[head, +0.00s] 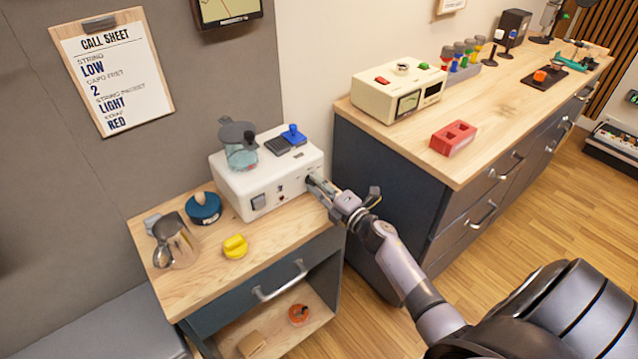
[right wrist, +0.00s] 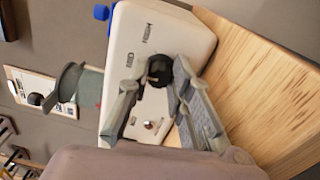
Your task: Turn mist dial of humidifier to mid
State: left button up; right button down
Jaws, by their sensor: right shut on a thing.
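The white humidifier (head: 262,172) stands on the small wooden-topped cabinet. A clear blue-tinted vessel with a grey lid (head: 240,146) is on its top. In the right wrist view, the black mist dial (right wrist: 158,71) is on the white front panel (right wrist: 128,42), near printed MID and HIGH labels. My right gripper (head: 316,184) reaches the right part of that front and is shut on the dial, with a finger on each side of it. In the head view the fingers hide the dial. I cannot tell its exact setting. My left gripper is out of view.
A metal pitcher (head: 176,243), a blue round item (head: 204,208) and a yellow piece (head: 235,246) sit on the small cabinet top (head: 199,284). The taller drawer cabinet (head: 385,186) is close behind my right wrist. A red block (head: 453,138) lies on its top.

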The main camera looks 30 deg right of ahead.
jog(key=shift+f+m, duration=0.1)
jog(key=shift+m, duration=0.4)
jog(key=c, duration=1.4)
grip_release()
jog(key=shift+c, duration=0.2)
jog(key=s+d, duration=0.1)
jog(key=s, duration=1.1)
jog(key=shift+d+f, duration=0.1)
jog(key=shift+f, duration=0.1)
